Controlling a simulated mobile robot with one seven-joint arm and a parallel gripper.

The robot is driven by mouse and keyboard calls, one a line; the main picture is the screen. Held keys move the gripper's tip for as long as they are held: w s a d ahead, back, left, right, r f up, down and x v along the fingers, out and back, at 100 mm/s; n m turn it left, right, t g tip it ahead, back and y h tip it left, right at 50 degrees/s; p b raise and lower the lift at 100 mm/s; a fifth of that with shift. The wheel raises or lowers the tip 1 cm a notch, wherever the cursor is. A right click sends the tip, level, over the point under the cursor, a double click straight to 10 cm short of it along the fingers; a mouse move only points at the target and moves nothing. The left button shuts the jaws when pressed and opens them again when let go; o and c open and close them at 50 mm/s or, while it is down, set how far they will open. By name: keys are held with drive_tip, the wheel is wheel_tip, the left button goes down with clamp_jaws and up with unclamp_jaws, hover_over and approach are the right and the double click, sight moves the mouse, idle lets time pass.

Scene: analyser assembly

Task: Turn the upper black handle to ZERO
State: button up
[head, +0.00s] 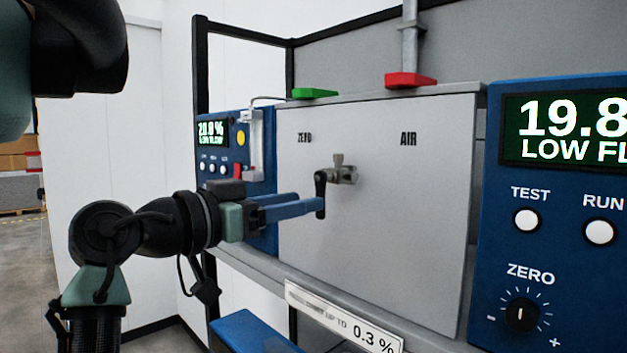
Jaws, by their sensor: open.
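The black handle (320,186) hangs roughly straight down from a metal valve (342,174) on the front of the grey cabinet. The ZERO label (305,138) is printed up and left of the valve, and the AIR label (408,139) up and right. My gripper (318,206), with blue fingers, reaches in from the left, its fingertips at the handle's lower end. The fingers are open. They overlap the handle in this view; I cannot tell whether they touch it or straddle it.
A blue analyser (485,200) with a display, buttons and a ZERO knob (521,314) stands at right. A smaller blue unit (262,215) with a flow tube is behind my gripper. A green block (314,93) and a red block (410,79) sit on the cabinet's top edge.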

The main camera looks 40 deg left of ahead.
sight(320, 195)
drive_tip(key=shift+w+d+p, duration=0.1)
drive_tip(key=shift+w+p, duration=0.55)
drive_tip(key=shift+w, duration=1.25)
drive_tip(key=shift+s, duration=0.1)
clamp_jaws()
